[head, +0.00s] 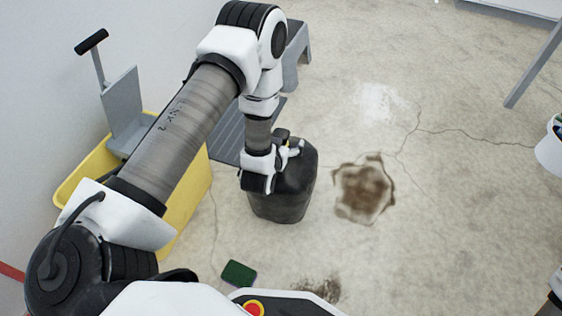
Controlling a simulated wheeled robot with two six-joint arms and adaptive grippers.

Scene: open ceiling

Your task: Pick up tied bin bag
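A black, rounded bin bag (287,195) stands on the concrete floor near the middle of the head view. My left arm reaches in from the left, and my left gripper (288,150) is at the top of the bag. The gripper overlaps the bag's top left part in the picture. The wrist and the dark bag hide the fingertips and the knot, so I cannot tell whether the fingers are closed on it. Only a sliver at the lower right edge may be my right arm; my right gripper is not visible.
A yellow mop bucket (188,213) with a grey wringer (124,110) stands left of the bag. A dark grey ribbed mat (232,140) and grey step (294,55) lie behind. A green sponge (239,273) lies in front. A white bucket (549,153) stands right. Stained floor between is free.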

